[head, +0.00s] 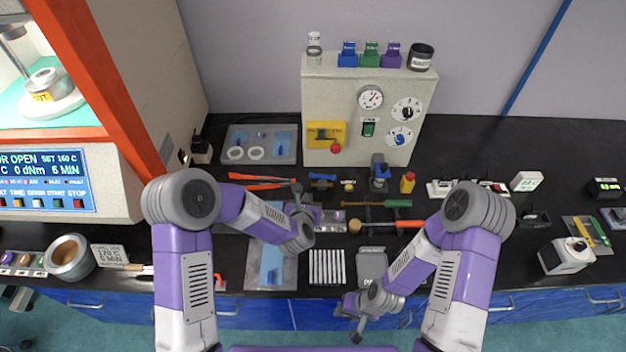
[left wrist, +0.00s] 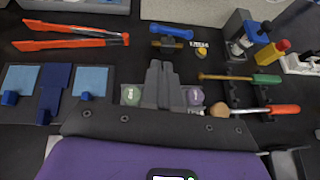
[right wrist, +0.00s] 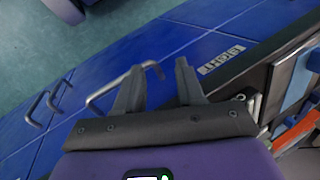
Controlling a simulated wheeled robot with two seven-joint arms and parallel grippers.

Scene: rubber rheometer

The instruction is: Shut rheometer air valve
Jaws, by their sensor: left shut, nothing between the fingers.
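The air valve appears to be the small fitting with a blue lever (head: 322,177) on the bench below the grey control cabinet. In the left wrist view the blue lever (left wrist: 170,30) lies roughly sideways, along the darker body under it. A small label and a brass-yellow knob (left wrist: 201,52) sit to its right. My left gripper (head: 308,212) is shut and empty, just in front of the valve and apart from it; its fingers (left wrist: 160,82) point toward it. My right gripper (head: 352,318) is low at the bench's front edge; its fingers (right wrist: 158,80) are apart and empty.
Green and orange-handled tools (head: 395,204) lie in front. The cabinet (head: 320,95) stands behind. Blue drawers with handles (right wrist: 95,100) face my right gripper.

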